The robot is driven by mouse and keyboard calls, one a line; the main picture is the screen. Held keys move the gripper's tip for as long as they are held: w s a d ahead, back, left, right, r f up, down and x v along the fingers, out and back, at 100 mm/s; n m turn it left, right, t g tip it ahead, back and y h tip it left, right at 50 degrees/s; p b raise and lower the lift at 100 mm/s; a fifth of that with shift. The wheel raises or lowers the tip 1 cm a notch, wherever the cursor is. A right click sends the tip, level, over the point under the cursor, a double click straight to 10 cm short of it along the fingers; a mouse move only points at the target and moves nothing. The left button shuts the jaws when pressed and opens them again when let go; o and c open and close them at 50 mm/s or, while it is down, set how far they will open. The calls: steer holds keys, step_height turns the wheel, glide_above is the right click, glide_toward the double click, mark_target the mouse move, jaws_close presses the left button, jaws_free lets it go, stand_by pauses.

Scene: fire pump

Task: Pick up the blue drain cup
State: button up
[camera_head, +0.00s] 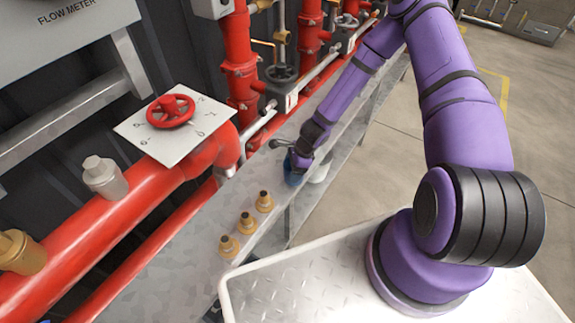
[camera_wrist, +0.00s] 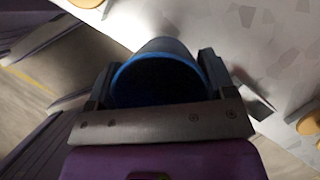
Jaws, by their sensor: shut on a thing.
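The blue drain cup (camera_wrist: 160,78) sits between the two fingers of my gripper (camera_wrist: 158,85) in the wrist view. Its rim and dark inside face the camera. The fingers press on both sides of it. In the head view the blue cup (camera_head: 292,172) shows partly under my gripper (camera_head: 296,163) at the grey metal shelf. Most of the cup is hidden by my gripper there. I cannot tell whether its base touches the shelf.
Several brass fittings, one of them here (camera_head: 246,222), stand on the grey shelf (camera_head: 190,262) nearer the camera. A white cup-like thing (camera_head: 320,172) is just right of my gripper. Red pipes (camera_head: 240,70) and a red handwheel (camera_head: 171,110) stand to the left and behind.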

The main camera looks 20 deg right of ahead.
steer(key=s+d+r, duration=0.1)
steer(key=s+d, duration=0.2)
steer(key=s, duration=0.9)
steer(key=w+a+r+n+g, duration=0.1)
steer(key=w+r+n+g, duration=0.2)
steer(key=w+r+n, duration=0.45)
steer(key=w+d+r+n+g+h, duration=0.2)
steer(key=w+d+r+n+h, duration=0.2)
steer(key=w+r+n, duration=0.6)
steer(key=r+n, duration=0.1)
steer(key=n, duration=0.2)
steer(key=shift+w+d+h, duration=0.3)
steer(key=shift+d, duration=0.1)
